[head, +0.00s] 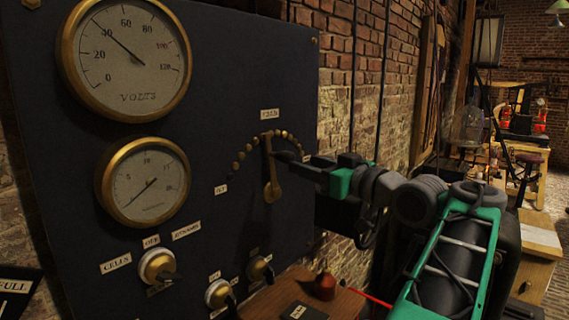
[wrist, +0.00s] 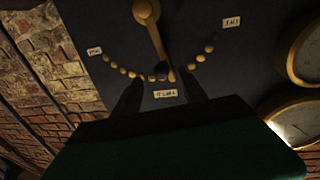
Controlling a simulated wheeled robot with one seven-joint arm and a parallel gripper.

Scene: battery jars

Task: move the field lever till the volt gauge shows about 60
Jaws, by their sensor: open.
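The volt gauge (head: 125,60) is the upper brass-rimmed dial in the head view. Its needle points up and left, at about 40. The brass field lever (head: 271,180) stands nearly upright on the dark panel, its upper end near the middle of an arc of brass studs. The lever also shows in the wrist view (wrist: 152,32), where its free end points down. My gripper (head: 287,156) is at the lever's upper part. In the wrist view my gripper (wrist: 160,78) is open, with one dark finger on each side of the lever's end; I cannot tell whether either touches.
A second brass gauge (head: 145,182) is below the volt gauge. Knob switches (head: 157,266) line the panel's lower part. A wooden table (head: 345,303) with a small red-brown object (head: 324,286) stands below. A brick wall (head: 340,90) is right of the panel.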

